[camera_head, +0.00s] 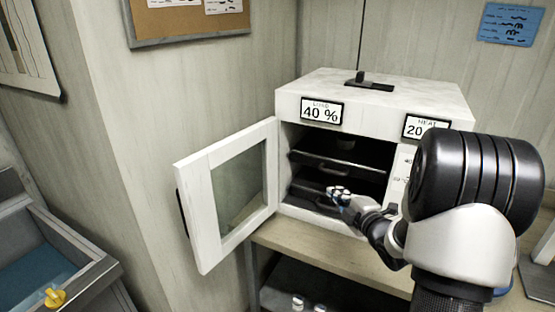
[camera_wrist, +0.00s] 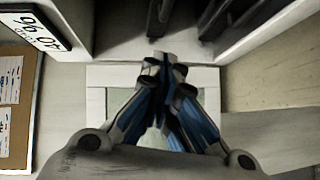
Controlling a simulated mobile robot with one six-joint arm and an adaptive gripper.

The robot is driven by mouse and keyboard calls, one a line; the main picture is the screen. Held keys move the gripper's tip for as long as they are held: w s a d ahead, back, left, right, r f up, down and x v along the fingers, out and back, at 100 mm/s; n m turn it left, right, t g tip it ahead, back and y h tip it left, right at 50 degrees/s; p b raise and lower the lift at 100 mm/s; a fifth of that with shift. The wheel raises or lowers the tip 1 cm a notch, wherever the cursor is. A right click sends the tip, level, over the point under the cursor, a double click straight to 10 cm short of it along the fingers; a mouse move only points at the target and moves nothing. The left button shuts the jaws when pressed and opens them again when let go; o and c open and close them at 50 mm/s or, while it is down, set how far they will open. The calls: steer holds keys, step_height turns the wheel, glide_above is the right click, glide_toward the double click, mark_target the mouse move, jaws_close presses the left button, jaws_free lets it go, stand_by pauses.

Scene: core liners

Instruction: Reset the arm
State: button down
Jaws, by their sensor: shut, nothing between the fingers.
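My arm reaches from the lower right toward the open front of a white oven (camera_head: 372,92). My gripper (camera_head: 338,192) is at the oven's opening, in front of the dark racks. In the wrist view my gripper (camera_wrist: 165,65) has its blue-sided fingers closed together, with nothing seen between them. The oven door (camera_head: 228,190), white with a glass pane, stands swung open to the left. It also shows behind the fingers in the wrist view (camera_wrist: 97,100). The oven's dark interior (camera_head: 340,165) holds racks. My arm hides part of the oven's right side.
The oven stands on a wooden-topped bench (camera_head: 300,245) with a lower shelf holding small items. A grey basin (camera_head: 95,275) with a yellow part is at the lower left. A cork board (camera_head: 185,22) hangs on the wall. The open door juts out left of my arm.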

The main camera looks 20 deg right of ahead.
steer(key=shift+a+r, duration=0.1)
steer(key=s+a+r+m+g+h, duration=0.2)
steer(key=s+a+r+m+g, duration=0.55)
steer(key=a, duration=0.45)
steer(key=s+a+f+m+g+y, duration=0.1)
steer(key=s+a+m, duration=0.3)
steer(key=s+a, duration=0.4)
steer(key=s+a+f+m+g+y, duration=0.2)
steer(key=s+a, duration=0.6)
steer(key=s, duration=0.8)
steer(key=shift+f+m+g, duration=0.15)
steer(key=shift+m+g, duration=0.5)
steer(key=shift+m, duration=0.4)
